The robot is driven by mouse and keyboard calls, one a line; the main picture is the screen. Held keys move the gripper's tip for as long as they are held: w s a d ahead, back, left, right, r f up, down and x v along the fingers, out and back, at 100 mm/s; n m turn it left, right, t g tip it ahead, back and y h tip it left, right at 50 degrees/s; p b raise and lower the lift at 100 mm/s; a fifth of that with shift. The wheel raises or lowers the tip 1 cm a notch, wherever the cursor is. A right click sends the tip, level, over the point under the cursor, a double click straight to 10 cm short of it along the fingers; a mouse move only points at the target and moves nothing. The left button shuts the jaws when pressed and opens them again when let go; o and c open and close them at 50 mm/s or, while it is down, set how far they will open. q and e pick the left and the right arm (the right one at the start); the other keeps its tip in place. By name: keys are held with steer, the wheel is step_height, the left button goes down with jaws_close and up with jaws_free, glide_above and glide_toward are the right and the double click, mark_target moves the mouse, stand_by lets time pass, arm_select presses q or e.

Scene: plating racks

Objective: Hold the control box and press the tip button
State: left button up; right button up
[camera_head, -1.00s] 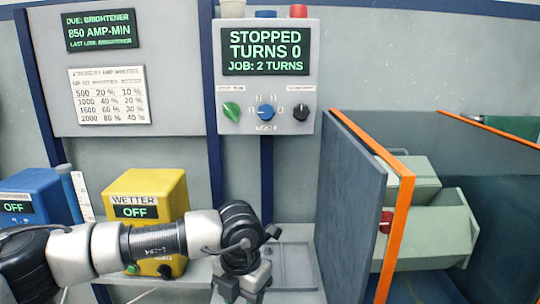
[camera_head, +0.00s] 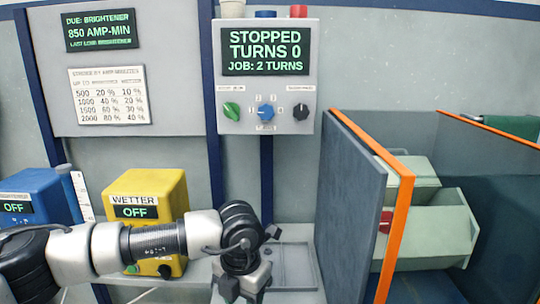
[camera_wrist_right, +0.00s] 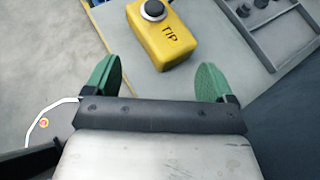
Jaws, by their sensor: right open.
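The yellow control box (camera_wrist_right: 163,45) marked TIP lies on a grey surface in the right wrist view. A round dark button with a pale ring, the tip button (camera_wrist_right: 153,10), is on its far end, near the top edge. My right gripper (camera_wrist_right: 154,80) is open. Its two green fingers are wide apart, and the box is ahead of them, with nothing between the fingers. I cannot make out this box or my right gripper in the head view. My left gripper (camera_head: 241,282) is low in the head view; its fingertips are not clear.
A wall panel (camera_head: 265,90) reads STOPPED, TURNS 0, JOB: 2 TURNS. A yellow WETTER box (camera_head: 150,190) reading OFF stands behind my left arm. A grey tray (camera_head: 295,265) lies right of my left gripper. A grey partition with an orange edge (camera_head: 400,210) stands farther right.

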steer(key=x, duration=1)
steer(key=shift+d, duration=0.1)
jaws_close()
stand_by(0.4)
steer(key=c, duration=1.6)
jaws_free()
jaws_free()
